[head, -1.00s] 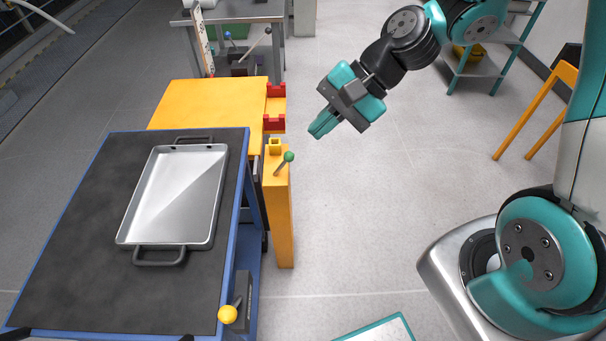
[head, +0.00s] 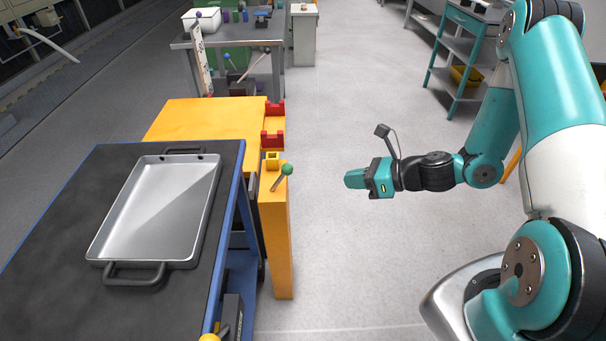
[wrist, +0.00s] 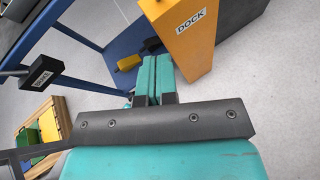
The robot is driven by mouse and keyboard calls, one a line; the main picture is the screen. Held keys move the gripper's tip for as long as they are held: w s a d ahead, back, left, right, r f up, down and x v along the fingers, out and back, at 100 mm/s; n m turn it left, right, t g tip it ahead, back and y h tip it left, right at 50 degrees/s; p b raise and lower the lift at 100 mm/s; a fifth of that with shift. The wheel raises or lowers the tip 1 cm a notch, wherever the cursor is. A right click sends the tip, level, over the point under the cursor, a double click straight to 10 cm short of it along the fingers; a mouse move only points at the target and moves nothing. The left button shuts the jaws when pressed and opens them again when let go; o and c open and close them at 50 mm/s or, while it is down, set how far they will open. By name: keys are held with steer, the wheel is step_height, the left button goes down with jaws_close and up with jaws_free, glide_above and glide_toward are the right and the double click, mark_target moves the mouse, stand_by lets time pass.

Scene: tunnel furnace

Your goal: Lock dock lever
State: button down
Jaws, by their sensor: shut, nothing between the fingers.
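The dock lever, a metal rod with a green ball knob (head: 287,169), tilts up to the right on top of the yellow dock post (head: 276,240). In the wrist view the post's side with its DOCK label (wrist: 190,22) shows at the upper right; the lever is not in that view. My gripper (head: 352,179) is to the right of the lever at about the same picture height, clear of it. Its teal fingers (wrist: 153,75) are pressed together and empty, pointing left toward the post.
A blue-framed cart (head: 240,185) with a dark top carries a metal tray (head: 160,215), left of the post. A yellow table (head: 190,120) with red brackets (head: 272,138) stands behind. A yellow knob (head: 210,338) shows at the bottom. Floor right of the post is clear.

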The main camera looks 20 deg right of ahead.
glide_toward(279, 179)
steer(key=shift+w+a+f, duration=0.25)
steer(key=shift+w+a, duration=0.2)
steer(key=shift+w, duration=0.15)
steer(key=shift+w+a+f, duration=0.25)
steer(key=shift+w+a, duration=0.2)
steer(key=shift+w, duration=0.15)
steer(key=shift+p, duration=0.4)
